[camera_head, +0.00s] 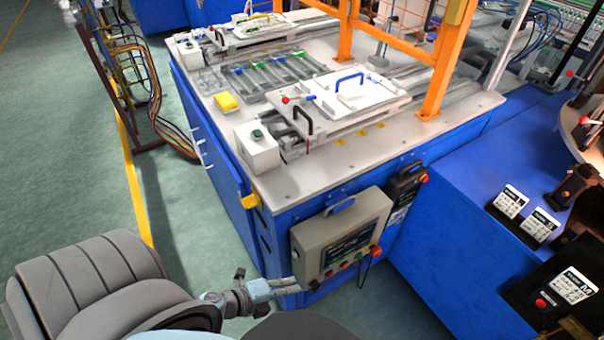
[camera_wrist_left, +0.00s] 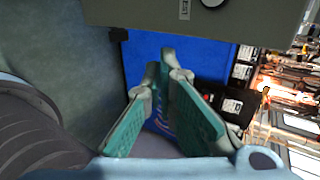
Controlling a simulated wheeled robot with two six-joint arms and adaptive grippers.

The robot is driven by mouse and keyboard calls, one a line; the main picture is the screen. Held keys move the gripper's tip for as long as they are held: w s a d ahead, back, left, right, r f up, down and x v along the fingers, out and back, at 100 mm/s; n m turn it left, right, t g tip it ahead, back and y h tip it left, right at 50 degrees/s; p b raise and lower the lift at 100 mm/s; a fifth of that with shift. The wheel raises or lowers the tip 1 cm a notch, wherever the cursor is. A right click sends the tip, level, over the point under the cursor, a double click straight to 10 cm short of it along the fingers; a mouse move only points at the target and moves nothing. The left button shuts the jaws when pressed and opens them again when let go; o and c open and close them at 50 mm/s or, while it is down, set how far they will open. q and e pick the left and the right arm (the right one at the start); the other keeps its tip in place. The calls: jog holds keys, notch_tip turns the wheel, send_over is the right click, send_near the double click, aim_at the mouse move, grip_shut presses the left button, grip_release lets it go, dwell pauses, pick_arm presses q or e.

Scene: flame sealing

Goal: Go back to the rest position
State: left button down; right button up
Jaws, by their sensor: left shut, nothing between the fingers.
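My left gripper (camera_head: 288,286) is low at the bottom centre of the head view, in front of the blue workstation's lower front and beside the grey control box. Its fingers are shut and hold nothing. In the left wrist view the gripper (camera_wrist_left: 166,65) shows two fingers with green pads, their tips meeting, above a blue surface. My right gripper is not in view in either picture.
The control box (camera_head: 341,241) with coloured buttons hangs on the front of the blue workstation (camera_head: 222,168). A blue bench (camera_head: 450,262) with labelled dark boxes stands at right. The green floor (camera_head: 62,150) at left is clear beside a yellow line.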

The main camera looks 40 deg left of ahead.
pick_arm(q)
jog(key=shift+s+a+r, duration=0.15)
jog(key=shift+s+r, duration=0.15)
jog(key=shift+s, duration=0.05)
